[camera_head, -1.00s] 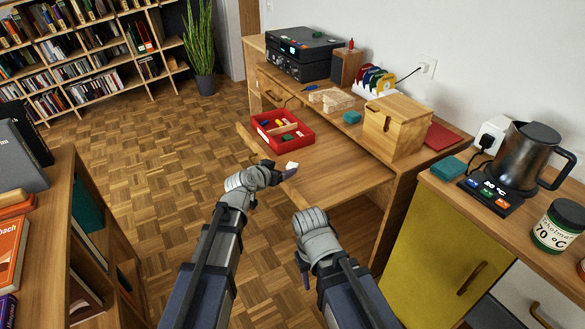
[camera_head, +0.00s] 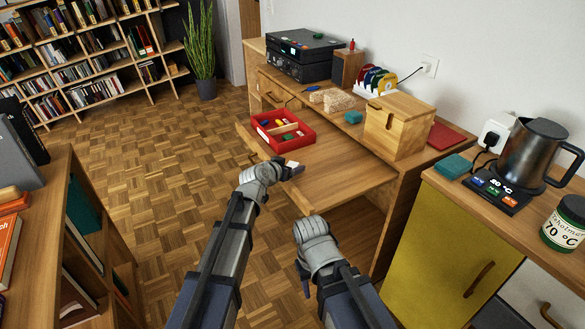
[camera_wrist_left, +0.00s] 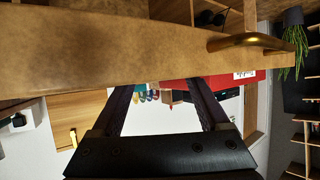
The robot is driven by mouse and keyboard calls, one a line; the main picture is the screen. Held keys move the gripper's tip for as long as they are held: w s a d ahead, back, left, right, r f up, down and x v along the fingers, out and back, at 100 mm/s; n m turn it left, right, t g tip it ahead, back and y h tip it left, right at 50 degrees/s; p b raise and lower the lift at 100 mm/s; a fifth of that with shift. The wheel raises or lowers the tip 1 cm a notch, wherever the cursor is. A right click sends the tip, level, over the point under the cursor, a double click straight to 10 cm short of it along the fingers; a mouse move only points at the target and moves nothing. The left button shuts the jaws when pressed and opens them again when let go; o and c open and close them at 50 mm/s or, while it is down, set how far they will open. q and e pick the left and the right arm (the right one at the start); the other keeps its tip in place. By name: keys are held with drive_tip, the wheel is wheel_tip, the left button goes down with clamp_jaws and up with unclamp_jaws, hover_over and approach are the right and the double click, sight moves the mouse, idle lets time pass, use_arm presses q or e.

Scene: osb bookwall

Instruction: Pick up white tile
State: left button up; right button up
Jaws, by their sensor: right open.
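The small white tile (camera_head: 292,164) shows at the front edge of the pulled-out drawer, just beyond the tips of my left gripper (camera_head: 296,171) in the head view. The gripper partly hides it, and contact cannot be told. In the left wrist view, the fingers of my left gripper (camera_wrist_left: 168,95) are spread apart, close to the tan drawer front (camera_wrist_left: 110,55). I cannot make out the tile between them. My right gripper (camera_head: 304,282) hangs low over the floor, open, in front of the desk and away from the tile.
A red divided tray (camera_head: 305,143) with small coloured pieces sits on the drawer (camera_head: 345,172). A wooden box (camera_head: 395,128) stands on the desk behind. A yellow cabinet (camera_head: 440,245) is at right, a low bookshelf (camera_head: 60,185) at left. Floor between is clear.

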use_arm(q)
clamp_jaws()
idle(0.4)
